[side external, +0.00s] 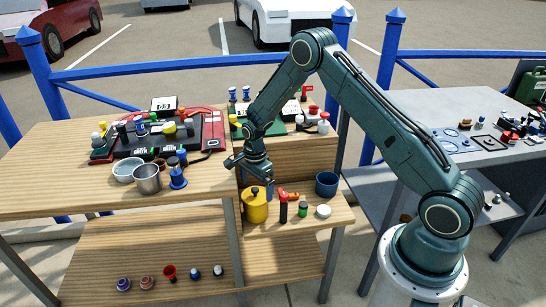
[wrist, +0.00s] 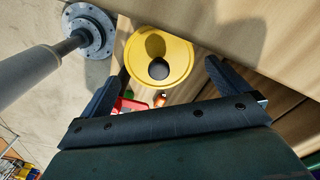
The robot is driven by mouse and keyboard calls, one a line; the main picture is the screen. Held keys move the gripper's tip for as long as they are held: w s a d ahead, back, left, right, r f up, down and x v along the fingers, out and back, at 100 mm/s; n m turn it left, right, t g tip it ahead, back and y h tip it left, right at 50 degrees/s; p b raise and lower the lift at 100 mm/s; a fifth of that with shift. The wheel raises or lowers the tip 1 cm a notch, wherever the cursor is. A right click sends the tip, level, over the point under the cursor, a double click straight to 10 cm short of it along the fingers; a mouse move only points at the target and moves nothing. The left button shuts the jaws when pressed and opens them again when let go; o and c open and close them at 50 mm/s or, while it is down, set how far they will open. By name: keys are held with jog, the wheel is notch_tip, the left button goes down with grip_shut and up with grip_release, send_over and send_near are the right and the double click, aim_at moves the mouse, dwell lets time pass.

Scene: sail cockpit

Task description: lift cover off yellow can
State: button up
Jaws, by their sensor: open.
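The yellow can (side external: 255,211) stands on the lower wooden shelf, with its yellow cover on and a dark knob on top. In the wrist view the round yellow cover (wrist: 178,48) is seen from above, with its dark knob (wrist: 158,70) near the middle. My gripper (side external: 254,178) is just above the can, pointing down. In the wrist view its two fingers are spread wide and empty, with the cover between and beyond their tips. I cannot tell the exact gap from fingertips to knob.
Right of the can on the shelf are a red-and-black tool (side external: 284,205), a green-labelled bottle (side external: 302,210), a white-topped jar (side external: 323,211) and a dark blue cup (side external: 326,184). The wooden table (side external: 60,150) at left holds metal bowls and clutter close to my gripper.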

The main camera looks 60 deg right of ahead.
aim_at(256, 188)
jog(key=shift+f, duration=0.95)
jog(key=shift+c, duration=0.2)
jog(key=c, duration=0.8)
jog(key=shift+r, duration=0.2)
notch_tip(256, 188, up, 20)
jog(key=shift+f, duration=0.15)
